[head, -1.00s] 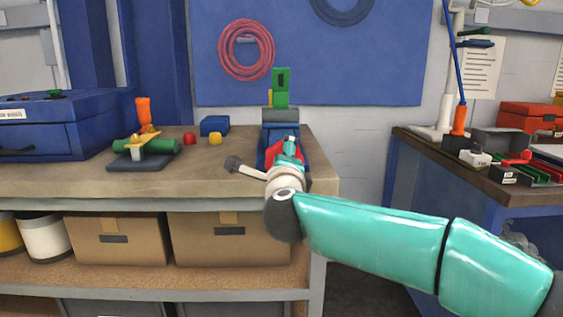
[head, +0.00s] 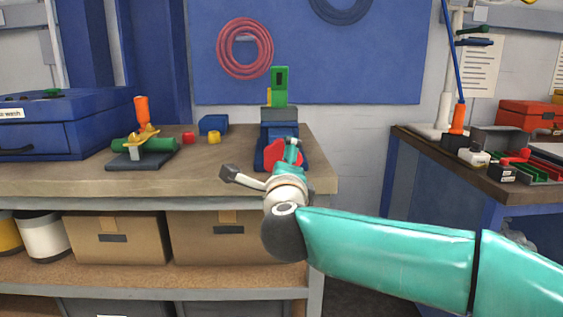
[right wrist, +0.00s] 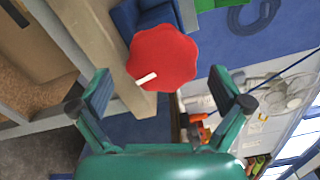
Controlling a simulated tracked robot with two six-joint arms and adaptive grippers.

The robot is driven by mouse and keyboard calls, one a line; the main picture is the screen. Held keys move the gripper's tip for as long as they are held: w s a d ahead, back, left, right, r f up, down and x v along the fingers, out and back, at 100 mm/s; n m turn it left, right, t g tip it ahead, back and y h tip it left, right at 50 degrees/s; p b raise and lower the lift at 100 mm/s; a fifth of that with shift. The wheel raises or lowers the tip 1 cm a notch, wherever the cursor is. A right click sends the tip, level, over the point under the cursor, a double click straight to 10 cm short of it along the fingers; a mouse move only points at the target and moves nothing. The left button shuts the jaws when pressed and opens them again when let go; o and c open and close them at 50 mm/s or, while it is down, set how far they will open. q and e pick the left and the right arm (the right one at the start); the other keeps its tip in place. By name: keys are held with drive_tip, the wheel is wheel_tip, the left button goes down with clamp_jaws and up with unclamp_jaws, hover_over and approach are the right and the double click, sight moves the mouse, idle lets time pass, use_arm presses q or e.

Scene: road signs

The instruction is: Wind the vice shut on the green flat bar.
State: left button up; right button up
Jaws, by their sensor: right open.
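The blue vice (head: 292,131) stands at the right end of the wooden bench. The green flat bar (head: 280,88) stands upright at its far side, with a small hole near its top; its lower end is hidden. The vice's red lobed handwheel (head: 274,153) faces me, partly hidden by my right gripper (head: 292,150). In the right wrist view the handwheel (right wrist: 163,58) shows with a pale peg at its lower left. My right gripper (right wrist: 160,88) is open, its fingers apart on either side of the wheel's lower part, without visible contact. My left gripper is not in view.
A dark stand with a green cylinder and orange-handled clamp (head: 143,145), small red (head: 189,137) and yellow (head: 214,138) blocks and a blue block (head: 213,124) stand left of the vice. A gap separates this bench from the right-hand one (head: 460,172).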

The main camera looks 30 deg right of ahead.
drive_tip(key=v, duration=0.8)
drive_tip(key=shift+f, duration=0.1)
